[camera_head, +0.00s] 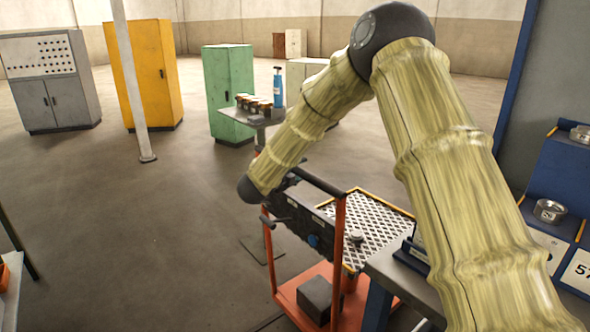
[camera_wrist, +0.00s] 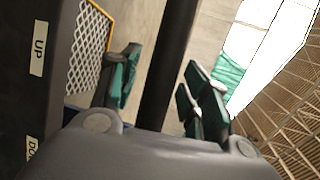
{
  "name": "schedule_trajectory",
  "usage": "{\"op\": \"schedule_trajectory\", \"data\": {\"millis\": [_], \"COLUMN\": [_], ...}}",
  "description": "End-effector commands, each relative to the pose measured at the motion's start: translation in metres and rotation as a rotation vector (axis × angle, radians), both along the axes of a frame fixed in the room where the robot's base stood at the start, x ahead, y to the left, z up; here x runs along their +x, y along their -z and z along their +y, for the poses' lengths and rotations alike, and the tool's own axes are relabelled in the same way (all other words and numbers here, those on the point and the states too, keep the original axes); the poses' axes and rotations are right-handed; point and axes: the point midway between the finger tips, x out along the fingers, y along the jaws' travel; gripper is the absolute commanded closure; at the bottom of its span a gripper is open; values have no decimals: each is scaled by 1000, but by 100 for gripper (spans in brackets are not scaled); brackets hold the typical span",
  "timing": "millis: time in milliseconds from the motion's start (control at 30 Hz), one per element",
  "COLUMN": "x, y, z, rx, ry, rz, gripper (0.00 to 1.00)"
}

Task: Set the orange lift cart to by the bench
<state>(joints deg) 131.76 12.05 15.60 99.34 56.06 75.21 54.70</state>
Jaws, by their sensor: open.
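The orange lift cart (camera_head: 339,235) stands right of centre in the head view. It has upright orange posts, a dark top handle and a low orange base. In the wrist view my gripper (camera_wrist: 163,66) is open, its green-padded fingers on either side of a dark bar (camera_wrist: 172,45), apparently the cart's handle. I cannot tell whether the pads touch it. A dark panel marked "UP" (camera_wrist: 38,48) is at the left there. The bench (camera_head: 408,287), grey-topped with a blue leg, stands right of the cart, partly hidden by my arm.
A dark block (camera_head: 316,296) sits on the cart's base. A small table (camera_head: 240,116) holds jars and a blue bottle. Cabinets and a white pole (camera_head: 131,80) stand behind. The left floor is open.

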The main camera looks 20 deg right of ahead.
Motion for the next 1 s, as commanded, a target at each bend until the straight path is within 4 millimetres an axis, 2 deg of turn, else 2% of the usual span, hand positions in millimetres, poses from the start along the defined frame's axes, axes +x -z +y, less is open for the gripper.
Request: {"op": "schedule_trajectory", "data": {"millis": [167, 500, 700, 1000], "x": [-11, -48, -64, -72], "y": [-3, -15, -20, -22], "z": [14, 62, 82, 91], "rx": [-1, 0, -1, -1], "ry": [-1, -3, -2, 0], "rz": [1, 0, -1, -1], "gripper": [54, 54, 54, 54]}}
